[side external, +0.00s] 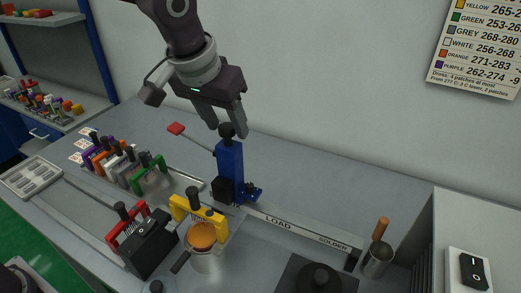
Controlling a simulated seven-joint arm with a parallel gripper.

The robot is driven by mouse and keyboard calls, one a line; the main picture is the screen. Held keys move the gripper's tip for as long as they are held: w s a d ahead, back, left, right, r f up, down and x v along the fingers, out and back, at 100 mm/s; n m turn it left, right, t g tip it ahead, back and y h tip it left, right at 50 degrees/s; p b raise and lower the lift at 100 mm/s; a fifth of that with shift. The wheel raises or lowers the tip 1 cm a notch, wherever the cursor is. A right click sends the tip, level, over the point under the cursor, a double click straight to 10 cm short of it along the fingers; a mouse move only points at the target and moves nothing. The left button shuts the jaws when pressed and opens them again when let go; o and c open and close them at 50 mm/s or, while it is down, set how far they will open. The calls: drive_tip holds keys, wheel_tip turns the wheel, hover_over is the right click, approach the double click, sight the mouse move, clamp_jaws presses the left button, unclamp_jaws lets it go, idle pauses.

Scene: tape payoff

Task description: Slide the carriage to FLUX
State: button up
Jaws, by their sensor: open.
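The carriage (230,160) is a blue upright block with a black knob (226,131) on top and a lever with a red end (176,128) at its left. It stands on a pale rail (305,232), left of the LOAD label (279,223). A SOLDER label (333,241) is farther right on the rail. I can read no FLUX label in this view. My gripper (227,127) is open and points down, with its fingertips around the height of the knob, one on either side. I cannot tell whether they touch it.
Several coloured handled holders (146,176) stand in a row at left. Red-handled (127,225) and yellow-handled (192,206) pieces and an orange-topped cup (201,236) stand in front. A metal cup with a wooden handle (379,258) stands by the rail's right end. The table behind the rail is clear.

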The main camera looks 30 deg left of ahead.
drive_tip(key=shift+r, duration=2.5)
drive_tip(key=s+a+r, duration=0.3)
drive_tip(key=s+a, duration=0.4)
drive_tip(key=s, duration=0.1)
drive_tip(key=s+a+f, duration=0.3)
drive_tip(key=s, duration=0.6)
drive_tip(key=s+a+f+t, duration=0.1)
drive_tip(key=s+a+f, duration=0.2)
drive_tip(key=s, duration=0.7)
drive_tip(key=shift+a, duration=0.2)
